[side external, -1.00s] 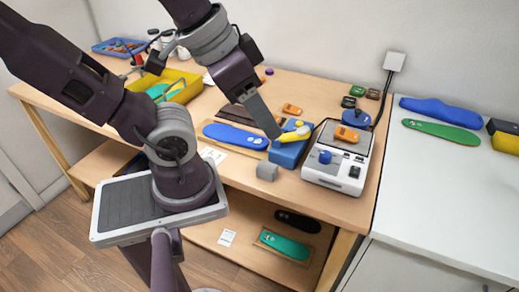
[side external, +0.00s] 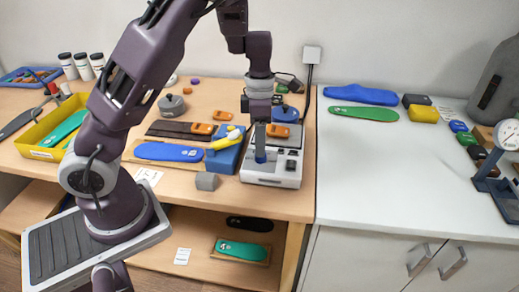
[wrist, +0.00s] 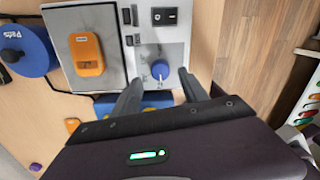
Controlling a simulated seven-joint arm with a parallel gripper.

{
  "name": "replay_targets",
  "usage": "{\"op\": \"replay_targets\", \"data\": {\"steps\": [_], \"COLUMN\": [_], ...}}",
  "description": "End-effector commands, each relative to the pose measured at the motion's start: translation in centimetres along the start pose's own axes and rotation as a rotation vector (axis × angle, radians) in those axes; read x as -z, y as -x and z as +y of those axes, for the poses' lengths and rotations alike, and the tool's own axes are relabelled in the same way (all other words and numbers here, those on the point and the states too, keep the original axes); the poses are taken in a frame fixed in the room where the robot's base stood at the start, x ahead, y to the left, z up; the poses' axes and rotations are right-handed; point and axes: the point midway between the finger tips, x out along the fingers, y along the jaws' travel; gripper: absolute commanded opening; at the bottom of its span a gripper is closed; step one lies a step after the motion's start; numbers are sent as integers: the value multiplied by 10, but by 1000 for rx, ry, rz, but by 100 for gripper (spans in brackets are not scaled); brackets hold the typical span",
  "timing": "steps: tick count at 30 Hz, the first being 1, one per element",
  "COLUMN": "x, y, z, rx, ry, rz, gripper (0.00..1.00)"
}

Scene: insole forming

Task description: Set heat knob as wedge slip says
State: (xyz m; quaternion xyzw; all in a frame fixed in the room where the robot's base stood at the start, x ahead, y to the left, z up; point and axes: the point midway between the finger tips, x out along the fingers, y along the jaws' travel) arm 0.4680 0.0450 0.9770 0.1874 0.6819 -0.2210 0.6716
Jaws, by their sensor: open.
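The blue heat knob (side external: 261,157) stands on the front of a white machine (side external: 285,181). In the side view my gripper (side external: 260,150) hangs right over the knob; contact cannot be told. A white paper slip (side external: 148,176) lies at the table's front edge, and another slip (side external: 182,256) lies on the lower shelf. Their writing is unreadable.
An orange wedge (wrist: 87,54) lies on the machine's grey plate. A blue block (side external: 222,162) with a yellow piece on top stands left of the machine, near a grey cube (side external: 207,181). A blue insole (side external: 168,151) lies further left. A white counter (side external: 370,165) adjoins at right.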

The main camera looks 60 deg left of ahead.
Motion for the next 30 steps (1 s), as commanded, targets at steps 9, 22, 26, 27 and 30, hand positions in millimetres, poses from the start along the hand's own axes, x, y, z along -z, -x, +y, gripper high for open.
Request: {"op": "replay_targets", "data": {"steps": [9,22,26,27,30], "x": [1,1,1,1,1], "y": [-36,-35,-35,-35,-35], "z": [0,0,0,0,-1], "rx": [1,1,1,1,2], "ry": [-2,-3,-4,-6,-19], "rz": [2,1,1,1,1], "gripper": [52,3,0,0,0]}}
